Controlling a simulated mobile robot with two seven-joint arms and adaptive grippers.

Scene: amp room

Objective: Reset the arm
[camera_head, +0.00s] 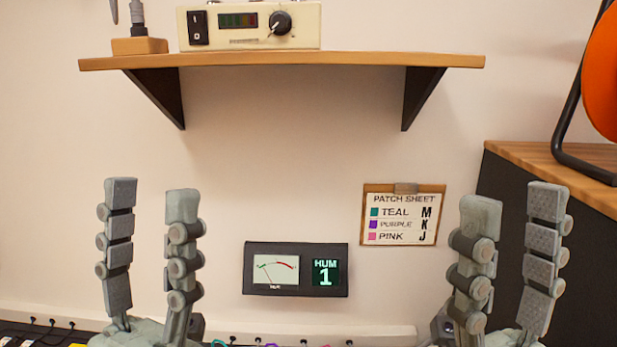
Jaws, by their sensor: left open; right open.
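My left gripper (148,192) stands upright at the lower left with its grey fingers apart and nothing between them. My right gripper (513,199) stands upright at the lower right, also with its fingers apart and empty. The arms behind both grippers are mostly cut off by the bottom edge.
A wooden shelf (300,61) carries a cream amplifier box (255,40). A meter (296,270) reads "HUM 1". A clipboard (403,188) lists teal M, purple K and pink J. A dark cabinet (560,240) stands right. Cables and a pale strip (380,333) run along the bottom.

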